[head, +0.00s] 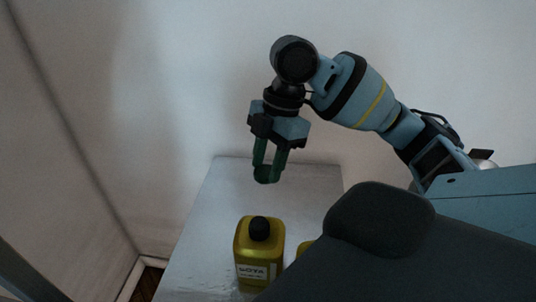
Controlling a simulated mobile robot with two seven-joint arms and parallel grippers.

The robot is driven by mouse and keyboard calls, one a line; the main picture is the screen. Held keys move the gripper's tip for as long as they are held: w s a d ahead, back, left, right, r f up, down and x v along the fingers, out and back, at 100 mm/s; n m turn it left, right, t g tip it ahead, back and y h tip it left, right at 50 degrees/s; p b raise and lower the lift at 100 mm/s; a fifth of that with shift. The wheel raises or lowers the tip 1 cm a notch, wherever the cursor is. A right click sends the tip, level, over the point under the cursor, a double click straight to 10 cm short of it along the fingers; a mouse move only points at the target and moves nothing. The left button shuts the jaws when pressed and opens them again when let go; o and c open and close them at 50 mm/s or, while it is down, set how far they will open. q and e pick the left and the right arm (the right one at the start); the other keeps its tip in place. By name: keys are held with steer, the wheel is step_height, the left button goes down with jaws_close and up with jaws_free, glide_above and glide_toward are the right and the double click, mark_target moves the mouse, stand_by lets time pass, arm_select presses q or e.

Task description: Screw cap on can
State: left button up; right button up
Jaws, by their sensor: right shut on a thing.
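A yellow can (258,257) with a white label and a black top piece (260,229) stands upright on the grey table. I cannot tell whether this black piece is a cap or a bare neck. My right gripper (267,170) points down above the table, behind and above the can in the picture. Its green fingers are shut on a small dark round thing (264,175), which looks like a cap. It is clear of the can's top in the picture. My left gripper is not in view.
The grey table (205,225) stands near a pale wall (180,80). Another yellow thing (304,247) shows to the right of the can, mostly hidden behind a dark part of mine. The table left of the can is clear.

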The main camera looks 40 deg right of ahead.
steer(key=shift+w+a+f+m, duration=0.1)
steer(key=shift+a+f+m, duration=0.1)
steer(key=shift+f+m, duration=0.15)
steer(key=w+a+f+m+t+h, duration=0.2)
steer(key=a+f+m, duration=0.5)
steer(key=m, duration=0.9)
steer(key=shift+w+a+f+t+h, duration=0.35)
steer(key=shift+w+a+h, duration=0.45)
steer(key=shift+a, duration=0.8)
steer(key=shift+w, duration=0.15)
